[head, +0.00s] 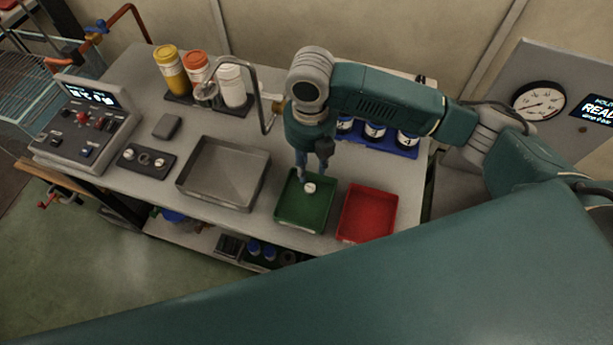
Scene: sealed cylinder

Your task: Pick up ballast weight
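A small, pale round-topped piece (310,187), which looks like the ballast weight, is in the green tray (285,221). My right gripper (313,173) points down over this tray, with its fingertips close above the piece. Its two fingers look spread apart, with nothing visible held between them. I cannot tell whether a finger touches the piece. My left gripper is not in view.
A red tray (377,232) is right of the green one, and an empty grey tray (199,186) is left. A dark holder with silver pieces (130,154) and a control box (68,148) stand further left. Bottles (171,77) and a bent pipe (266,120) are behind.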

